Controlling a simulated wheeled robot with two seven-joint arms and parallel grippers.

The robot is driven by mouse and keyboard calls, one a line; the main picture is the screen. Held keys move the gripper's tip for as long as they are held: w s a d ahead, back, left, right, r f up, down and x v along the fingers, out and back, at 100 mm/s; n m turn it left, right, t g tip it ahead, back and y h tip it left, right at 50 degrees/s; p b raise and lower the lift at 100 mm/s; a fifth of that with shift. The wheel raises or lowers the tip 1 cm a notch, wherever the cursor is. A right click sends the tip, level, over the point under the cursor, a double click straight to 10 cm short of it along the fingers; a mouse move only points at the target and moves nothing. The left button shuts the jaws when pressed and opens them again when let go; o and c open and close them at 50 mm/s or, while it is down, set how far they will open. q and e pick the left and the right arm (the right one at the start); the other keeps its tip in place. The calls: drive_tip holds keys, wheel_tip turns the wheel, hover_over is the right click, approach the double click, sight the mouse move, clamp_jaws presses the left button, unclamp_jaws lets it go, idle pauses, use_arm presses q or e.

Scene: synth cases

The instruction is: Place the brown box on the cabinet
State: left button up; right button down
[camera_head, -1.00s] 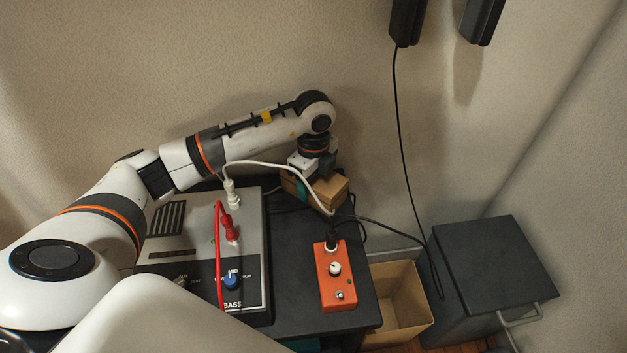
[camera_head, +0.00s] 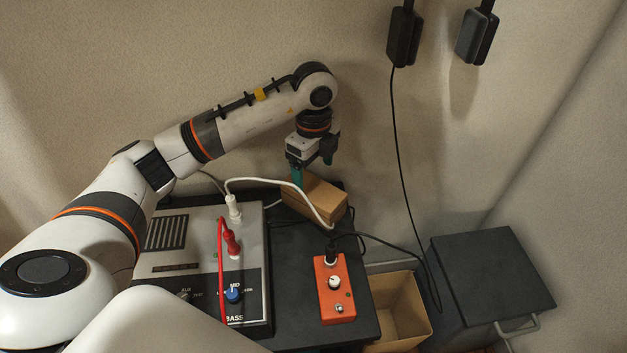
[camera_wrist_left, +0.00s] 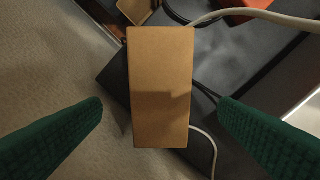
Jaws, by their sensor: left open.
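The brown box (camera_head: 322,205) lies at the back of a black table, near the wall. It also fills the middle of the left wrist view (camera_wrist_left: 162,60), between the fingers and apart from both. My left gripper (camera_head: 312,168) is open, with teal fingers, and hangs just above the box. In the left wrist view, its green fingertips (camera_wrist_left: 162,103) stand wide on either side of the box. A dark grey cabinet (camera_head: 490,265) with a pale handle stands on the floor at the right, its top bare. My right gripper is out of view.
The black table (camera_head: 295,255) also bears a grey amplifier (camera_head: 190,240) with red and white plugs and an orange pedal (camera_head: 335,285). A white cable (camera_head: 270,182) passes close to the box. An open cardboard carton (camera_head: 400,310) stands between table and cabinet. A black cable (camera_head: 400,150) hangs above.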

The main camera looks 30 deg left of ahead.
sight(313, 188)
use_arm(q)
drive_tip(key=shift+r, duration=1.6)
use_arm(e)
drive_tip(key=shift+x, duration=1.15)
use_arm(q)
drive_tip(key=shift+s, duration=0.1)
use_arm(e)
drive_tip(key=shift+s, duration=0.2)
